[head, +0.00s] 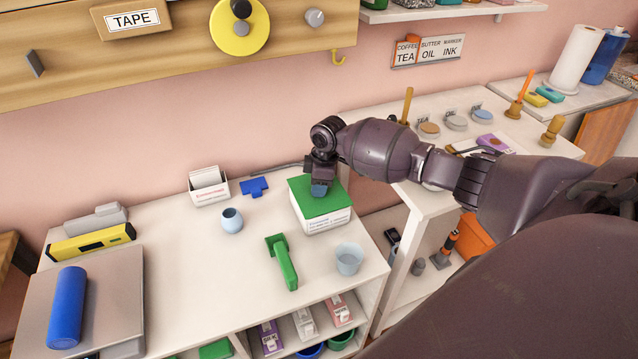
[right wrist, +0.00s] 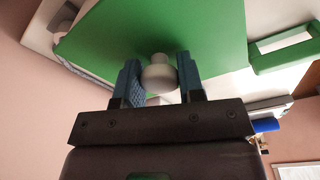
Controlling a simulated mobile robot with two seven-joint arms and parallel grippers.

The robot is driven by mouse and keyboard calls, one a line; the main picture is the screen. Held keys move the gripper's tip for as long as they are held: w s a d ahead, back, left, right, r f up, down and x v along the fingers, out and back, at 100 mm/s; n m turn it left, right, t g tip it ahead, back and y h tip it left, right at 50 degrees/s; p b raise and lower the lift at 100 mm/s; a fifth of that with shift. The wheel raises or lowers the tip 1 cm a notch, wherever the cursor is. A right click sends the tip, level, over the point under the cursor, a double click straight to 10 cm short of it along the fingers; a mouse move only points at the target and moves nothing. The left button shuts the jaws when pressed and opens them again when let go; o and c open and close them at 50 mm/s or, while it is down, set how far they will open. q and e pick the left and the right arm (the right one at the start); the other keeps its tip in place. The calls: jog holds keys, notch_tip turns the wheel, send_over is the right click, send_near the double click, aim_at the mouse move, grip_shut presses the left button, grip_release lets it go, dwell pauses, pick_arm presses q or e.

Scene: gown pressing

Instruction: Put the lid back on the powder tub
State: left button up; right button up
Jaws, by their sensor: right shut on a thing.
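The powder tub (head: 325,222) is a white, labelled square box at the back right of the white table. Its green lid (head: 326,205) lies over the top of the tub; I cannot tell whether it is fully seated. My right gripper (head: 319,189) comes down onto the lid from above. In the right wrist view, its blue fingers (right wrist: 158,78) are shut on the pale round knob (right wrist: 159,72) of the green lid (right wrist: 205,35). The arm and fingers hide the knob in the head view. My left gripper is not in view.
The table's middle left is clear.

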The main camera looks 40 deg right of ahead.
jog(key=shift+f, duration=0.2)
dwell(0.3)
jog(key=o, duration=1)
jog(key=shift+o, duration=0.5)
jog(key=o, duration=0.4)
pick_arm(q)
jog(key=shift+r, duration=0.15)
pick_arm(e)
jog(key=shift+r, duration=0.15)
jog(key=shift+r+p, duration=2.55)
jog(key=shift+r, duration=0.85)
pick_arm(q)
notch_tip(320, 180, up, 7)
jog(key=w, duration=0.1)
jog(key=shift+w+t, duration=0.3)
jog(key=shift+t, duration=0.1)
